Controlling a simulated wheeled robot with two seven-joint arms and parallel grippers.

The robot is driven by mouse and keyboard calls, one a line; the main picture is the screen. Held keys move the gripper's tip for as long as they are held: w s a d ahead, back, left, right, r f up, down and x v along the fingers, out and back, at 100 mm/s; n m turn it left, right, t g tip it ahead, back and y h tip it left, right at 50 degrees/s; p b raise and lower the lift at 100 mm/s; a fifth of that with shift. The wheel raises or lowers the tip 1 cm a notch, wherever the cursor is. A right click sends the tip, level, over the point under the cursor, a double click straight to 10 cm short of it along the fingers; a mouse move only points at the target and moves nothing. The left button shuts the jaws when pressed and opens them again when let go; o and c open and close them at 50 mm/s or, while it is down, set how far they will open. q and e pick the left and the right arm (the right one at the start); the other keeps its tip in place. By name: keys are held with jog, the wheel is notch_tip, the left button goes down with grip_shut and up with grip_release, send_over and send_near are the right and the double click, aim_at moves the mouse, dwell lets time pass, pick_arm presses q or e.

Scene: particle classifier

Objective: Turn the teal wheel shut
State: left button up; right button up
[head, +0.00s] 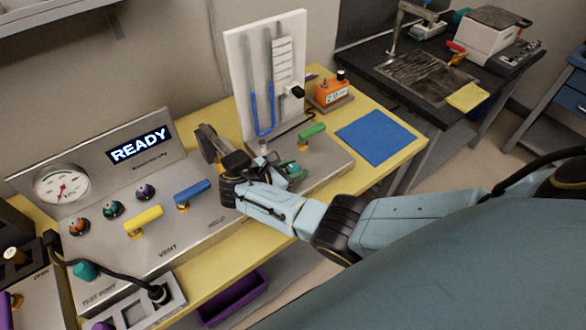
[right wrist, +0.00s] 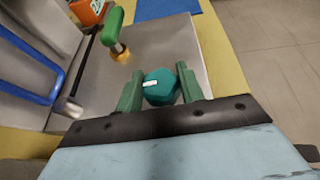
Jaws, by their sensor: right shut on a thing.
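The teal wheel (right wrist: 163,92) shows in the right wrist view as a round knob with a small white mark at its left side. It sits on the grey metal panel (right wrist: 152,45). My right gripper (right wrist: 160,80) is shut on the wheel, with one green finger on each side of it. In the head view my right gripper (head: 291,171) reaches in from the right over the panel's right part, and its hand largely hides the wheel. My left gripper is not in view.
A green-handled valve (head: 312,131) stands close behind the gripper. Blue (head: 192,190) and yellow (head: 144,217) handles lie to its left. A white board (head: 240,80) with a blue tube rises behind. A blue mat (head: 375,137) lies flat at right. The display (head: 139,147) reads READY.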

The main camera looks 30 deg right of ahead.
jog(key=shift+d+r, duration=0.1)
jog(key=o, duration=1)
